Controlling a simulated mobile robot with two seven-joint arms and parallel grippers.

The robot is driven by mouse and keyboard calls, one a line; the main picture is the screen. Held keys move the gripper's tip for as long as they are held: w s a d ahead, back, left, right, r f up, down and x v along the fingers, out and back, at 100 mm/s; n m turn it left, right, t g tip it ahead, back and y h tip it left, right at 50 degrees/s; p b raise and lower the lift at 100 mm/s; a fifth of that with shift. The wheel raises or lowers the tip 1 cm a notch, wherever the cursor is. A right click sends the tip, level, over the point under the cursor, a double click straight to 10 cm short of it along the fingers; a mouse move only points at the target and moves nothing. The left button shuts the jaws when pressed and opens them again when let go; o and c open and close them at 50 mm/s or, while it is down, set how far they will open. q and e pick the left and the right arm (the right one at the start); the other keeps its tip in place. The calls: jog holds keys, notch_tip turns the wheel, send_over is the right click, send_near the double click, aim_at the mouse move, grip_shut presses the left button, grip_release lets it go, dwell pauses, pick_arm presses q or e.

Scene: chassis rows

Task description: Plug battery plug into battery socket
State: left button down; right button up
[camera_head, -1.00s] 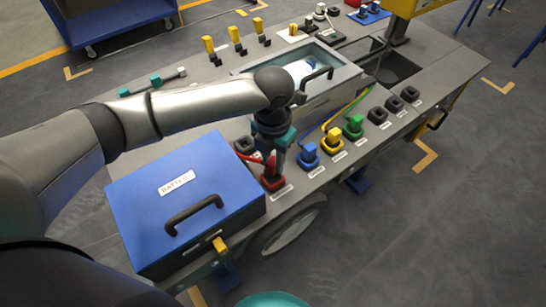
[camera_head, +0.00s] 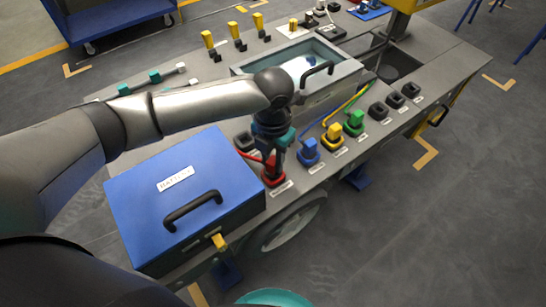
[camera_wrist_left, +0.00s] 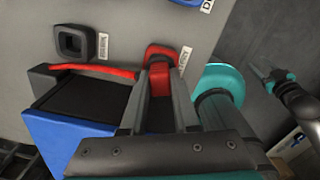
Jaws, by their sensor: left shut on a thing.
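My left gripper (camera_head: 275,162) reaches down from above and is shut on the red battery plug (camera_wrist_left: 160,82). The plug stands between the fingers, directly at the red battery socket (camera_wrist_left: 163,54); the socket also shows in the head view (camera_head: 273,181). A label beside it seems to read BATTERY. The fingers hide part of the plug, so I cannot tell how deep it sits. A red cable (camera_wrist_left: 92,68) runs from the plug toward the blue battery box (camera_head: 185,195). A dark and teal gripper, apparently my right (camera_wrist_left: 272,80), shows at the wrist view's right; its jaws are unclear.
An empty black socket (camera_wrist_left: 75,42) lies beside the red one. Blue (camera_head: 308,152), yellow (camera_head: 333,136) and green (camera_head: 353,123) plugs stand along the row, with several black sockets farther right. An open grey drawer-like bin (camera_head: 315,85) is behind the gripper.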

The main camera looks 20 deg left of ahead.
pick_arm(q)
jog(key=shift+f, duration=0.6)
pick_arm(e)
jog(key=shift+f, duration=0.3)
pick_arm(q)
jog(key=c, duration=0.6)
grip_release()
notch_tip(320, 180, up, 3)
jog(key=p, duration=0.2)
jog(key=shift+f+p, duration=0.15)
jog(key=shift+p, duration=0.15)
pick_arm(e)
jog(key=s+d, duration=0.3)
jog(key=s, duration=0.3)
pick_arm(q)
notch_tip(320, 180, up, 6)
jog(key=p, duration=0.6)
jog(key=shift+f, duration=0.15)
jog(key=shift+r+p, duration=3.4)
jog(key=shift+p, duration=0.6)
pick_arm(e)
jog(key=s+a+r, duration=0.2)
jog(key=r, duration=0.4)
jog(key=s+a+r+g, duration=0.1)
jog(key=s+a+r, duration=0.1)
jog(key=r, duration=0.4)
jog(key=shift+s+a+r, duration=0.15)
jog(key=shift+s+r, duration=0.1)
jog(key=shift+s, duration=0.4)
